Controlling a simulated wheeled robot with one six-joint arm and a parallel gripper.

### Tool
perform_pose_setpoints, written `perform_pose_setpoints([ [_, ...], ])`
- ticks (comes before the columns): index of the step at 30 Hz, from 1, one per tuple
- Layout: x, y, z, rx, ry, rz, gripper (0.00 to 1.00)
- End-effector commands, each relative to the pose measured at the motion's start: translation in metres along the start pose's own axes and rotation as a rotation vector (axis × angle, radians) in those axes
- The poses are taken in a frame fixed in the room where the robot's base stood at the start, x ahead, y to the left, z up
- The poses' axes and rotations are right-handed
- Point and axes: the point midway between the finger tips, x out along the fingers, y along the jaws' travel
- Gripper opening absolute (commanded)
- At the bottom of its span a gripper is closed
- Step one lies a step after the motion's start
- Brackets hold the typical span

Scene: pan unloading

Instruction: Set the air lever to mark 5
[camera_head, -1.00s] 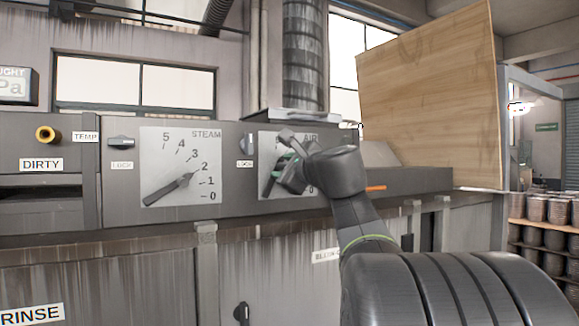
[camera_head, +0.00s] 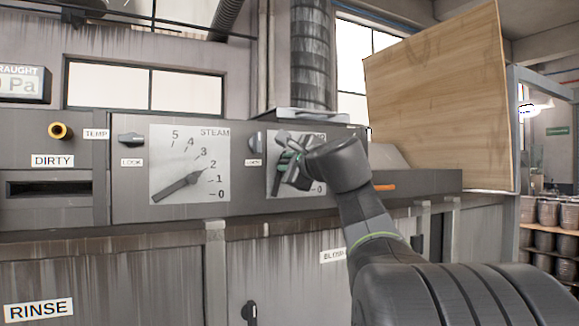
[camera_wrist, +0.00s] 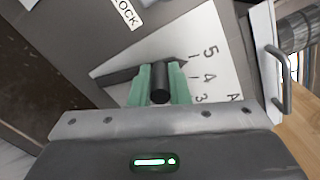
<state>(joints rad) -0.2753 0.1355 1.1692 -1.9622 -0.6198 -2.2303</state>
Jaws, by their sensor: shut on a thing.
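The air dial (camera_head: 272,146) is a pale plate on the grey panel, mostly covered by my gripper (camera_head: 290,160) and wrist in the head view. In the wrist view, the plate (camera_wrist: 226,92) shows marks 5, 4 and 3. The air lever (camera_wrist: 120,79) is a dark pointer whose tip lies close to mark 5, on the side toward 4; its exact alignment is hard to tell. My gripper's green fingers (camera_wrist: 160,88) are shut on the lever's round black knob (camera_wrist: 160,95). The head view hides most of the lever.
The steam dial (camera_head: 160,140), left of the air dial, has its lever (camera_head: 178,186) pointing near mark 2. Lock knobs (camera_head: 131,139) (camera_head: 256,140) sit left of each dial. A metal handle (camera_wrist: 283,80) stands near the plate's right. A wooden board (camera_head: 435,100) rises at right.

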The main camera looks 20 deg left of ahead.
Motion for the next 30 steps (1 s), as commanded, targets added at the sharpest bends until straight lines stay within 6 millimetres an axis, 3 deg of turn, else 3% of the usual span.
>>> perform_pose_setpoints([
  [1, 0.000, 0.000, 0.000, 0.000, 0.000, 0.001, 0.18],
  [4, 0.000, 0.000, 0.000, 0.000, -0.001, 0.001, 0.38],
  [16, -0.007, 0.001, -0.001, 0.001, 0.000, 0.000, 0.38],
  [20, -0.028, 0.002, -0.001, 0.000, 0.001, -0.002, 0.38],
  [30, -0.104, 0.002, -0.002, 0.000, 0.003, -0.003, 0.38],
])
